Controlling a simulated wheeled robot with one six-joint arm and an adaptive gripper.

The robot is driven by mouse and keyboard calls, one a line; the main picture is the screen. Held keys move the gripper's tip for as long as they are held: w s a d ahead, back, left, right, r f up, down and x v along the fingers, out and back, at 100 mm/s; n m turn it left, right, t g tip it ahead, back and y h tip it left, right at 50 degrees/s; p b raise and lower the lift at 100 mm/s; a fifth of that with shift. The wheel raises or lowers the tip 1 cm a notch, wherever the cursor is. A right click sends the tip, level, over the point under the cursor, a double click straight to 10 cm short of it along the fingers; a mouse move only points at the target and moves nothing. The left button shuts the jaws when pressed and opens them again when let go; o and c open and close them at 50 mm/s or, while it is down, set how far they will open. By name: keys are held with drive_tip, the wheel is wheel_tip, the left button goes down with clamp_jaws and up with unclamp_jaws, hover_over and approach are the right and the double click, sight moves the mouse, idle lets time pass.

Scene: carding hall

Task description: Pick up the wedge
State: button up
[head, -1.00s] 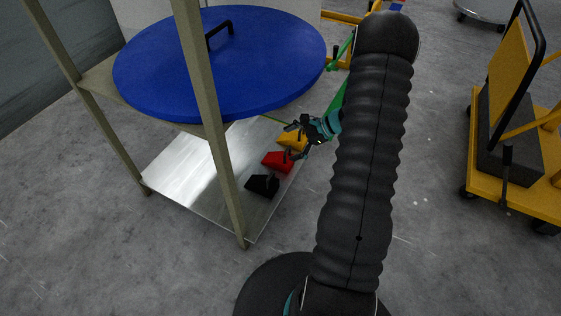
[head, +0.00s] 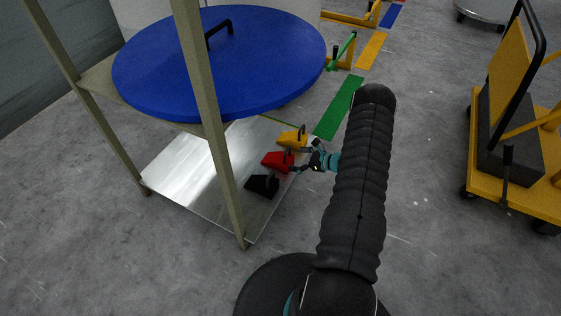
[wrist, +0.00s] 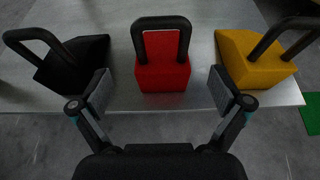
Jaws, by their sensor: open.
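Three wedges with black loop handles stand in a row on a metal shelf: a black wedge (head: 261,186), a red wedge (head: 277,161) and a yellow wedge (head: 291,139). In the wrist view the red wedge (wrist: 162,76) is centred ahead, with the black wedge (wrist: 72,62) to its left and the yellow wedge (wrist: 252,60) to its right. My gripper (wrist: 163,92) is open, its fingers spread to either side of the red wedge's near end, with nothing seen held. In the head view my gripper (head: 303,158) is at the shelf's right edge, beside the red wedge.
The low metal shelf (head: 185,170) lies under a large blue round lid (head: 220,65) on an upper shelf. A shelf post (head: 222,165) stands left of the wedges. A yellow cart (head: 510,165) is at right. Grey floor between is clear.

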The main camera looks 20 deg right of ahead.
sight(282, 157)
drive_tip(key=x, duration=0.2)
drive_tip(key=shift+w+a+f, duration=0.2)
drive_tip(key=shift+d+f+x, duration=0.1)
drive_tip(key=shift+f+x, duration=0.1)
drive_tip(key=shift+x, duration=1.1)
drive_tip(key=shift+d+f+x, duration=0.1)
drive_tip(key=shift+f+x, duration=0.05)
drive_tip(key=shift+x, duration=1.2)
drive_tip(key=c, duration=1.4)
